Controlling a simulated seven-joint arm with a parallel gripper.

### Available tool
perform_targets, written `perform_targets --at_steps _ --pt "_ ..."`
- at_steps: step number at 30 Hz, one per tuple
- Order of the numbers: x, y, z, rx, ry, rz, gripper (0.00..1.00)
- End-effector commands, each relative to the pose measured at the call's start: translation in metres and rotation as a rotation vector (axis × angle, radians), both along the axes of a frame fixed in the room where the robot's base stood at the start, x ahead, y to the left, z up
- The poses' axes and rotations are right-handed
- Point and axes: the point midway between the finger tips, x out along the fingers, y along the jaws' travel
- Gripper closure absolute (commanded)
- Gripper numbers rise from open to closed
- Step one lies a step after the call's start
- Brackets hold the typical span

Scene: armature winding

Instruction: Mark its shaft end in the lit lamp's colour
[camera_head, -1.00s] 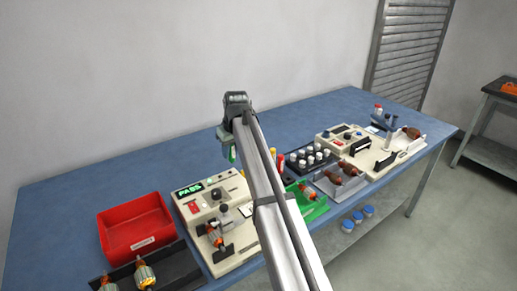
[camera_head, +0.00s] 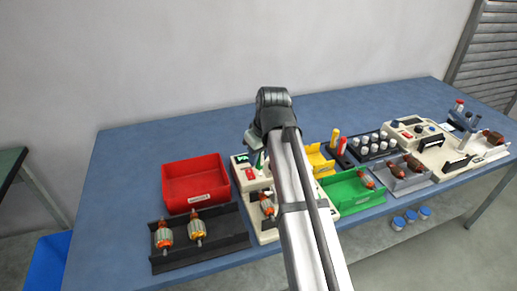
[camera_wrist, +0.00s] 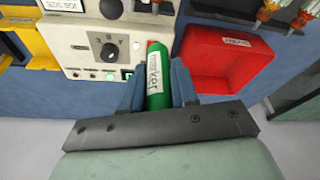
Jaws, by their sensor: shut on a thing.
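My gripper (camera_head: 255,141) is shut on a green marker (camera_wrist: 157,75), whose label reads "marker" in the wrist view. The fingers stand on both sides of it. In the head view my gripper is above the back of the beige tester (camera_head: 246,181), and my arm hides part of it. An armature (camera_head: 267,205) with orange windings sits on the tester's front part. The tester's display (camera_head: 242,159) shows green. In the wrist view the tester panel has a black dial (camera_wrist: 109,52) and a row of small lamps; one green lamp (camera_wrist: 128,76) is beside the marker.
A red bin (camera_head: 196,171) and a black rack (camera_head: 159,262) with two armatures lie left of the tester. Right are a yellow bin (camera_head: 318,160), upright markers (camera_head: 342,145), a green tray (camera_head: 347,193) and another machine (camera_head: 437,141). The back left table is clear.

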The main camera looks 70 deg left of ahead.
Motion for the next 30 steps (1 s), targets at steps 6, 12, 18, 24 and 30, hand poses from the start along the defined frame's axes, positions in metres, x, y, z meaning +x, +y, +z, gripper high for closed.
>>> perform_targets --at_steps 6,12,18,24,30 --pt "0.000 -0.001 -0.019 -0.001 0.001 -0.001 1.00" --pt "0.000 -0.001 -0.038 -0.002 0.001 -0.001 1.00" --pt "0.000 0.000 -0.056 -0.001 0.001 -0.002 1.00" --pt "0.000 0.000 -0.070 0.000 0.000 -0.001 1.00" --pt "0.000 0.000 -0.076 0.000 0.000 -0.001 1.00"
